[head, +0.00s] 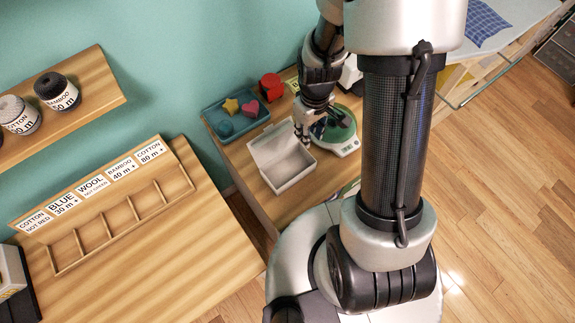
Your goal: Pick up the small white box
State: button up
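A small white box (291,180) sits on the wooden table, left of my arm in the head view. Its top looks open and its pale inside shows. My gripper (303,137) points down at the box's upper right edge in the picture. It is small here, and I cannot tell whether its fingers are open or shut, or whether they touch the box.
A blue tray (213,113) with a yellow star, a pink heart and a teal round piece lies behind the box. A red object (271,87) stands near the tray. A white scale (347,149) with a green top is right of the box. A wooden sorting rack (111,225) is at left.

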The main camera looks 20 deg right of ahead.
jog(key=b, duration=0.2)
send_over(307, 159)
jog(key=f, duration=0.6)
jog(key=shift+w+f, duration=0.4)
jog(key=shift+s+f+b, duration=0.2)
jog(key=shift+f+b, duration=0.8)
jog(key=shift+f, duration=1.65)
jog(key=shift+c, duration=0.2)
grip_shut()
jog(key=shift+r, duration=0.1)
